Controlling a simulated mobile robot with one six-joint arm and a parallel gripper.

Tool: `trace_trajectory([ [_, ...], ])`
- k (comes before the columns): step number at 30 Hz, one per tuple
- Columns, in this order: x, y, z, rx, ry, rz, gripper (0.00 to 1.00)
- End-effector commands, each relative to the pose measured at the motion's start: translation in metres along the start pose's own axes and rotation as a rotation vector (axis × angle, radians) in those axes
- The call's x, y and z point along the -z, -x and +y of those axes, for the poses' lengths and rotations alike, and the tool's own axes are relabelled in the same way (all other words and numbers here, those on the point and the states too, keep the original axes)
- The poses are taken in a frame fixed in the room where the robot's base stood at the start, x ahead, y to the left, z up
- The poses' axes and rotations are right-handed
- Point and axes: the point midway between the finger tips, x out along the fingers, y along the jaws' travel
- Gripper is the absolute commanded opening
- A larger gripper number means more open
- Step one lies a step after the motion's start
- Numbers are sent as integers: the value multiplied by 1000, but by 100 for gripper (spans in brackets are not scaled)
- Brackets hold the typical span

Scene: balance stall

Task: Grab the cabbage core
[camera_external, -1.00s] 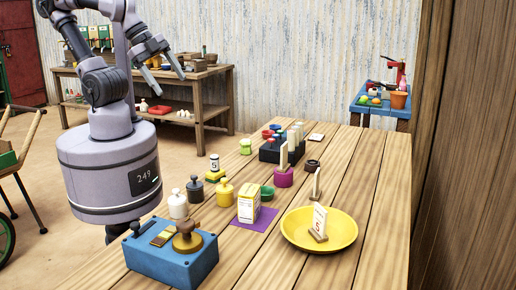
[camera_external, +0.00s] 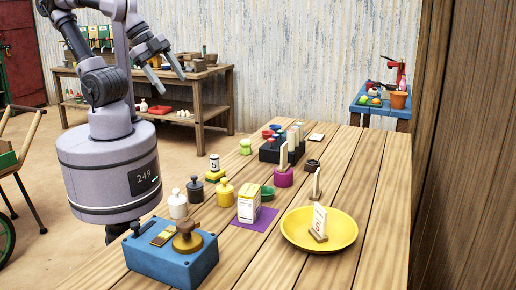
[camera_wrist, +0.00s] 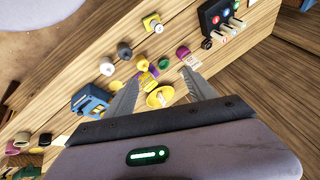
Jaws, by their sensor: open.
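My gripper (camera_external: 171,84) is open and empty, held high above the floor to the left of the stall table. In the wrist view its two fingers (camera_wrist: 160,80) are spread, with table things showing far below between them. A small light green object (camera_external: 245,146) stands at the table's far left edge and may be the cabbage core; I cannot tell for sure. It is well away from my gripper. I cannot make it out in the wrist view. A darker green dish (camera_external: 267,192) lies near the table's middle.
The wooden table (camera_external: 372,175) holds a blue scale box (camera_external: 172,260), a yellow plate (camera_external: 340,232) with a card, a yellow-white carton (camera_external: 249,203), several knobbed weights (camera_external: 224,192) and a black rack (camera_external: 268,152). A workbench (camera_external: 190,118) stands behind. The table's right side is mostly clear.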

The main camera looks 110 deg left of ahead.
Motion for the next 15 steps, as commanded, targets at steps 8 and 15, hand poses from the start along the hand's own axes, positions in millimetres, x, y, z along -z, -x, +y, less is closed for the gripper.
trace_trajectory([
  [8,-17,-113,-143,259,962,-241,64],
  [15,-93,-206,-204,409,1544,-307,64],
])
